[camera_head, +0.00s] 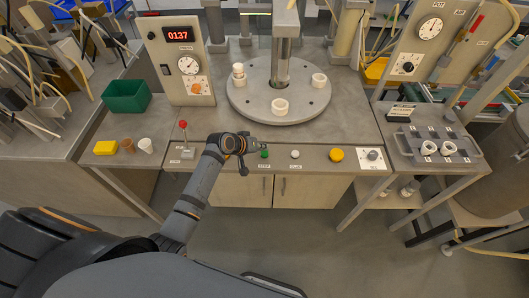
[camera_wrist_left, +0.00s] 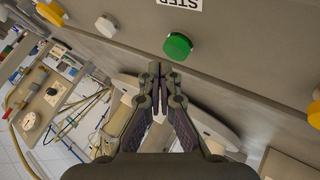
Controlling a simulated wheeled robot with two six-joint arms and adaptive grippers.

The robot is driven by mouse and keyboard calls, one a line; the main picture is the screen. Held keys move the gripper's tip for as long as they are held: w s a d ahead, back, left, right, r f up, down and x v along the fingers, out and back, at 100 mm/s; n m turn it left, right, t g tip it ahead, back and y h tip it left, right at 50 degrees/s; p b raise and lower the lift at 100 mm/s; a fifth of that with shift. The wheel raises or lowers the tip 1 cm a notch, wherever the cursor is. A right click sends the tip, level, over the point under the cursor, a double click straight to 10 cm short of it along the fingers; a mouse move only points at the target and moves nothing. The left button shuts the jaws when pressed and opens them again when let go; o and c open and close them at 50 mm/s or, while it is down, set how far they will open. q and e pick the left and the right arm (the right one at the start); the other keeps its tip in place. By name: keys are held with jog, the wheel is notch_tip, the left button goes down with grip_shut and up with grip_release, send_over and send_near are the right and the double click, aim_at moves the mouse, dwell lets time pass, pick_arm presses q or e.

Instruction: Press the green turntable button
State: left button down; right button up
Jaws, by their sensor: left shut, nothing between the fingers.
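The green button (camera_head: 264,153) is on the front panel of the turntable bench, just right of my left gripper (camera_head: 247,146). In the left wrist view the round green button (camera_wrist_left: 178,46) is just above the closed fingertips of my left gripper (camera_wrist_left: 160,70). The fingers are together with nothing between them. I cannot tell whether they touch the button. The grey turntable (camera_head: 249,99) stands behind the panel, with several white cup-like pieces near its rim. My right gripper is not in view.
Along the panel, a white button (camera_head: 295,154), a yellow button (camera_head: 336,154) and a dial (camera_head: 373,155) lie to the right. A red-topped lever (camera_head: 183,126) stands to the left.

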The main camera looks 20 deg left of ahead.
aim_at(263, 153)
pick_arm(q)
jog(key=shift+f, duration=0.1)
jog(key=shift+f, duration=0.3)
jog(key=shift+f+b, duration=0.35)
jog(key=shift+f, duration=0.15)
dwell(0.8)
jog(key=shift+r+p, duration=0.95)
jog(key=shift+p, duration=0.1)
notch_tip(263, 153, up, 5)
jog(key=p, duration=0.5)
jog(key=shift+r, duration=0.1)
